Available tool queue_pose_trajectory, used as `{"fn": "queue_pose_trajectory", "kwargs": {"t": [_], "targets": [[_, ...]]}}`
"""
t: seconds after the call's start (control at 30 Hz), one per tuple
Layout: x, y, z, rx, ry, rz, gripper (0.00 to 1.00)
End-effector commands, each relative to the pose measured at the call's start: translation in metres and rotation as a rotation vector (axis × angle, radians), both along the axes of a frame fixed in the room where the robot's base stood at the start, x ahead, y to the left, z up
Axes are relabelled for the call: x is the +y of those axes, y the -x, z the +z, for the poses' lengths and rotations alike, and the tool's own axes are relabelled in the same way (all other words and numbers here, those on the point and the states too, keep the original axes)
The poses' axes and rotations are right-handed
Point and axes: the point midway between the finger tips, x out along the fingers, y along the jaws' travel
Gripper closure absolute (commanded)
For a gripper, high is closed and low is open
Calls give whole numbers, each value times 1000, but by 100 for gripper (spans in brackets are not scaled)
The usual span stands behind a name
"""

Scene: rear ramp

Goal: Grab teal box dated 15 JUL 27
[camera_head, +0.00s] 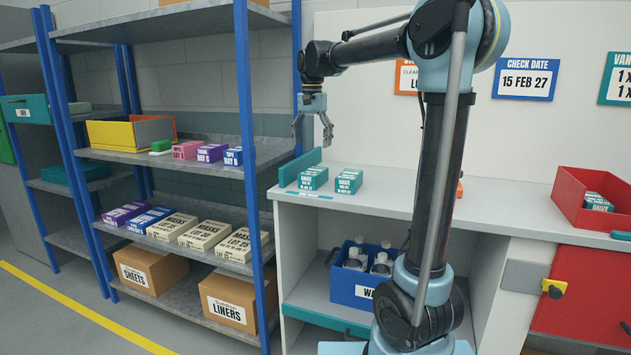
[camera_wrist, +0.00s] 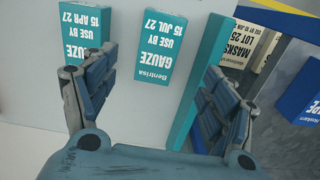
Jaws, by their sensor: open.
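The teal box reading GAUZE, USE BY 15 JUL 27 (camera_wrist: 150,52) lies upside down in the wrist view, between my fingers and ahead of them. It appears to be the left teal box (camera_head: 313,178) on the counter in the head view. A second teal box (camera_wrist: 78,32), reading USE BY 15 APR 27, is beside it and partly behind my left finger; it is the right one (camera_head: 348,181) in the head view. My gripper (camera_head: 313,127) is open and empty above the counter, over the boxes. Its fingers also show in the wrist view (camera_wrist: 160,85).
A teal upright panel (camera_head: 299,168) edges the counter's left end, close to the 15 JUL 27 box. A blue shelf rack (camera_head: 248,160) with boxes stands left. A red bin (camera_head: 570,200) holding a gauze box is right. The counter (camera_head: 400,198) between is largely clear.

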Motion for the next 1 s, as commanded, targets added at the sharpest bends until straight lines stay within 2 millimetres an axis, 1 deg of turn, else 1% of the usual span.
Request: {"fn": "queue_pose_trajectory", "kwargs": {"t": [0.03, 0.1, 0.3, 0.4, 0.67, 0.9, 1.0], "targets": [[1, 0, -9, 0, 0, 1, 22], [1, 0, -21, 0, 0, 2, 22], [2, 1, -53, 0, 0, 4, 22], [2, 1, -63, 0, 0, 4, 22], [1, 0, -78, 0, 0, 3, 22], [-2, -3, -110, 0, 0, 4, 22], [-2, -3, -118, 0, 0, 3, 22]]}}
